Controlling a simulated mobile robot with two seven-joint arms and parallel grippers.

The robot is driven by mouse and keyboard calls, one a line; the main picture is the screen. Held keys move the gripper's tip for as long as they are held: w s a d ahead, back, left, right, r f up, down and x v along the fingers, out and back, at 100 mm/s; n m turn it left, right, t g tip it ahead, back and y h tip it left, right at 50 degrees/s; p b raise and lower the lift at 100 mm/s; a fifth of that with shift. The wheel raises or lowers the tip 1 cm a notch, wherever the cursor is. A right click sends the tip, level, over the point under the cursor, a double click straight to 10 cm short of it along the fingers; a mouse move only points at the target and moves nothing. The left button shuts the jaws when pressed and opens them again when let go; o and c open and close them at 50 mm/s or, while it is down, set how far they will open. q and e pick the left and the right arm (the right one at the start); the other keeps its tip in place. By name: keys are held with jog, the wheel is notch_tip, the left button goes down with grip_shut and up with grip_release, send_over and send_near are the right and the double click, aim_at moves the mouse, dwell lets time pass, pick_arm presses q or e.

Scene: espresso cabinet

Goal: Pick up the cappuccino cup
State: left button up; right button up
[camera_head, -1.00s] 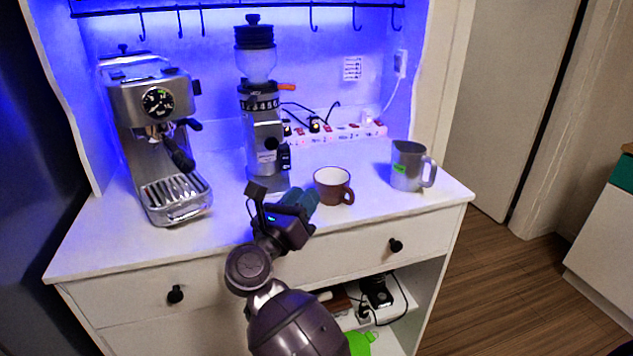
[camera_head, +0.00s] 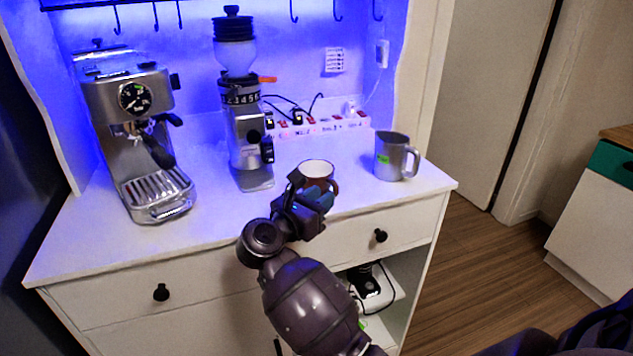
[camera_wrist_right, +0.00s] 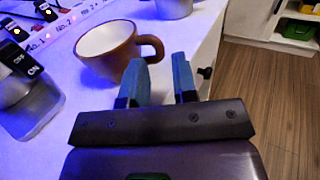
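The cappuccino cup (camera_head: 317,170) is brown with a white inside and stands upright on the white cabinet top. In the head view its lower part is hidden behind my right gripper (camera_head: 318,197). In the right wrist view the cup (camera_wrist_right: 104,52) is ahead and to the left, with its handle pointing right toward the fingertips. The blue-tipped fingers of the right gripper (camera_wrist_right: 161,72) are open, with an empty gap between them. The left fingertip is close to the handle; I cannot tell whether they touch. My left gripper is not in view.
A metal pitcher (camera_head: 391,158) stands right of the cup. A grinder (camera_head: 248,140) and an espresso machine (camera_head: 130,110) stand to the left. A power strip (camera_head: 322,126) lies behind. The cabinet top (camera_head: 235,215) is clear in front of the grinder.

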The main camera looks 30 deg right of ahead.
aim_at(335, 187)
jog(key=x, duration=0.4)
jog(key=shift+w+d+f, duration=0.15)
jog(key=shift+w+d, duration=0.1)
jog(key=shift+d, duration=0.1)
grip_shut()
